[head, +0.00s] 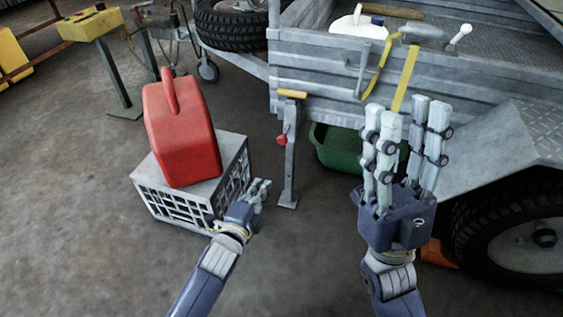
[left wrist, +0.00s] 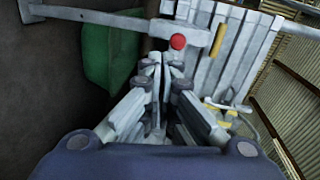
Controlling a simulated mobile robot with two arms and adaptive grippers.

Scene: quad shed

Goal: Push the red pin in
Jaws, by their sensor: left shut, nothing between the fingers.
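The red pin (head: 281,140) has a round red knob and sits on the left side of the grey upright post (head: 291,155) in front of the trailer. In the left wrist view the red knob (left wrist: 177,41) shows just beyond my fingertips. My left gripper (head: 262,188) is shut and empty, below and left of the pin, and apart from it in the head view. It fills the middle of the left wrist view (left wrist: 160,62); whether it touches the knob there I cannot tell. My right gripper (head: 407,108) is open and empty, fingers up, before the trailer side.
A red fuel can (head: 182,130) stands on a grey crate (head: 165,207) left of my left gripper. A green tub (head: 338,150) lies under the trailer (head: 480,85). A trailer wheel (head: 530,240) is at right. Floor is clear at lower left.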

